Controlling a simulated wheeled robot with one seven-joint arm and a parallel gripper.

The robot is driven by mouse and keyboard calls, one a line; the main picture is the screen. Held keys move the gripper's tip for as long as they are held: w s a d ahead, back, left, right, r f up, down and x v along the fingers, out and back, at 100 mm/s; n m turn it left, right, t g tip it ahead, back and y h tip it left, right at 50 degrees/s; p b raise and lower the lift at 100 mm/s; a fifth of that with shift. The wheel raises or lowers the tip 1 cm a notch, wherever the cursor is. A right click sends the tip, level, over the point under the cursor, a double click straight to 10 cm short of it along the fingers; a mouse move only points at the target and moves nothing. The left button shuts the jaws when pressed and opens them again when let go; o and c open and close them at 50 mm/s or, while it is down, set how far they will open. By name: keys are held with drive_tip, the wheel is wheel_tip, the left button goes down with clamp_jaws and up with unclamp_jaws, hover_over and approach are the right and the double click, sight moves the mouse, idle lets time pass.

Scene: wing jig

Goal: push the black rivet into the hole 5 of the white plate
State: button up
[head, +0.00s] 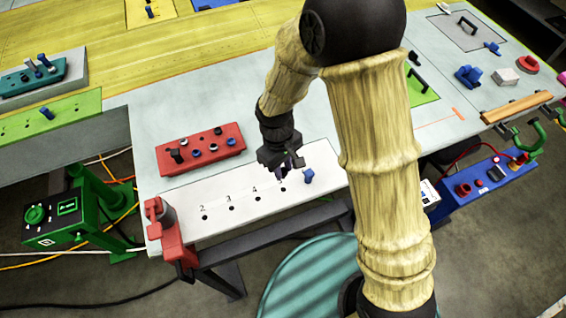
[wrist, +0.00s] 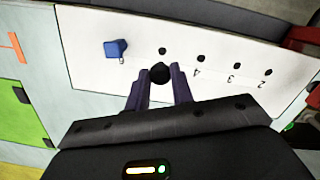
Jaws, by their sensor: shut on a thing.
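The white plate (head: 215,195) lies along the front edge of the table, with a row of numbered holes; it also fills the upper wrist view (wrist: 90,25). My gripper (wrist: 160,85) is shut on the black rivet (wrist: 160,72), whose round dark head shows between the fingertips. In the head view my gripper (head: 284,162) is over the plate's right part. Hole 5 (wrist: 162,51) shows empty just beyond the rivet in the wrist view, between hole 4 (wrist: 201,58) and a blue rivet (wrist: 117,48). The rivet's lower end is hidden.
The blue rivet also stands right of my gripper in the head view (head: 308,176). A red block (head: 215,137) with several rivets sits behind the plate. A red clamp (head: 168,225) grips the plate's left end. A green plate (head: 423,92) lies farther right.

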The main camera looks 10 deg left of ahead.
drive_tip(key=shift+s, duration=0.3)
drive_tip(key=b, duration=0.5)
hover_over(283, 184)
drive_tip(key=s, duration=0.2)
drive_tip(key=shift+w+d+f, duration=0.1)
drive_tip(key=shift+f, duration=1.5)
drive_tip(key=shift+w+d+f, duration=0.1)
drive_tip(key=shift+f, duration=1.5)
drive_tip(key=shift+f, duration=0.1)
drive_tip(key=shift+f+b, duration=1)
drive_tip(key=shift+f, duration=0.2)
drive_tip(key=o, duration=1)
drive_tip(key=shift+o, duration=0.2)
drive_tip(key=shift+a+r, duration=0.1)
